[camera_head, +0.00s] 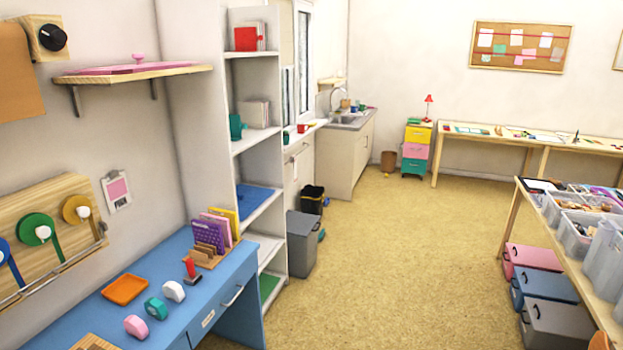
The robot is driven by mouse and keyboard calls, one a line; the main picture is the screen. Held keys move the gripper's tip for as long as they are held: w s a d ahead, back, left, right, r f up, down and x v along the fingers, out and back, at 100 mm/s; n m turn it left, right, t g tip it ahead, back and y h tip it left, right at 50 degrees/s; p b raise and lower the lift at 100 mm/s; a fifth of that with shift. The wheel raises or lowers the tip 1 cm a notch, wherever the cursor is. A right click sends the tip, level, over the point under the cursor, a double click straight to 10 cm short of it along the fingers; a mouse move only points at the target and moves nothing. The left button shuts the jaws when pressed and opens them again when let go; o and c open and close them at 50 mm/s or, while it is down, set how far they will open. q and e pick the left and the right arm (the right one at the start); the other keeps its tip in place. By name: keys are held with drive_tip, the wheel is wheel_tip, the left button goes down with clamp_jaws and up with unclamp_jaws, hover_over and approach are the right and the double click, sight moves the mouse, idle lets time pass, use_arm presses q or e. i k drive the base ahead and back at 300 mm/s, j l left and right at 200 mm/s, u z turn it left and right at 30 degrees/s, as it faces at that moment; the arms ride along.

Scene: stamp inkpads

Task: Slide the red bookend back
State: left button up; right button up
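The red bookend (246,39) stands upright on an upper shelf of the tall white shelf unit (257,133), left of the picture's middle. It is in front of a few pale books or papers (262,34) and partly covers them. A teal bookend (236,127) stands one shelf lower, beside more pale books (256,113). Neither of my grippers is in view.
A grey bin (301,243) stands beside the shelf unit. The floor (400,240) in the middle is clear.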

sight(247, 38)
drive_tip(key=i+z, duration=0.45)
drive_tip(key=i, duration=1.1)
drive_tip(key=i+u, duration=0.3)
drive_tip(key=i, duration=0.15)
drive_tip(key=i+l+u, duration=0.1)
drive_tip(key=i+u, duration=0.2)
drive_tip(key=i, duration=0.2)
drive_tip(key=i+l+u, duration=0.3)
drive_tip(key=i, duration=0.15)
drive_tip(key=j, duration=0.1)
